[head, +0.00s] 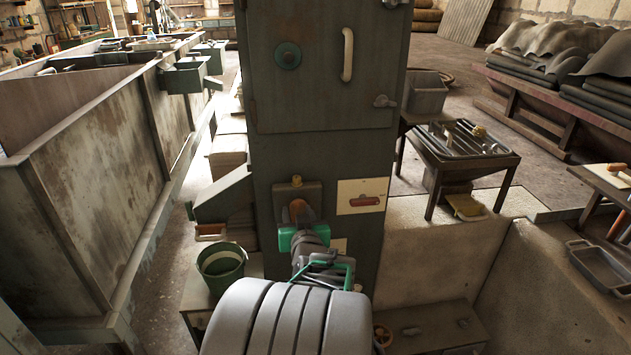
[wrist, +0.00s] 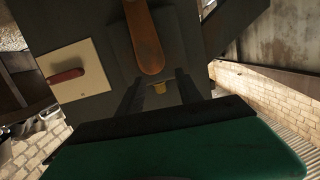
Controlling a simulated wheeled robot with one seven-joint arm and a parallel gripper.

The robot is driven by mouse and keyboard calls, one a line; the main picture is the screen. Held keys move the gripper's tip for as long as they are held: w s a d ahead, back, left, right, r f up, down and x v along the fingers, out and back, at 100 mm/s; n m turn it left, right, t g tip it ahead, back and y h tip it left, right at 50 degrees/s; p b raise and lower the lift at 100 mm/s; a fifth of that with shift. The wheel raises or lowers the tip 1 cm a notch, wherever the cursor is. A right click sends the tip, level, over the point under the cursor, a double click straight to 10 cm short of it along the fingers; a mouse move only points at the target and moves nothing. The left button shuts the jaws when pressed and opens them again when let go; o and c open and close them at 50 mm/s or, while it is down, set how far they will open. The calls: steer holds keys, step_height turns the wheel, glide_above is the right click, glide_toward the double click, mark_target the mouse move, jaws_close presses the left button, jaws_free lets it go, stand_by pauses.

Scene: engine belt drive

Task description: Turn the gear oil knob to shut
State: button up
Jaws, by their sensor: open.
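No readable label shows which is the gear oil knob. Nothing is seen held. In the head view my arm hides the fingertips; contact cannot be told.
A cream plate with a red handle (head: 364,197) is right of the housing. The cabinet door above has a teal knob (head: 288,55) and a pale handle (head: 347,54). A green bucket (head: 221,262) stands lower left. A large rusty tank (head: 95,150) fills the left.

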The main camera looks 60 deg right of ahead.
mark_target(297, 179)
steer(key=shift+t+h, duration=0.4)
steer(key=shift+h, duration=0.5)
steer(key=w+d+r, duration=0.1)
steer(key=d, duration=0.1)
steer(key=w+d+r, duration=0.3)
steer(key=w+d, duration=0.1)
steer(key=shift+d+r+p, duration=0.15)
steer(key=shift+d+p, duration=0.2)
steer(key=shift+d, duration=0.05)
jaws_close()
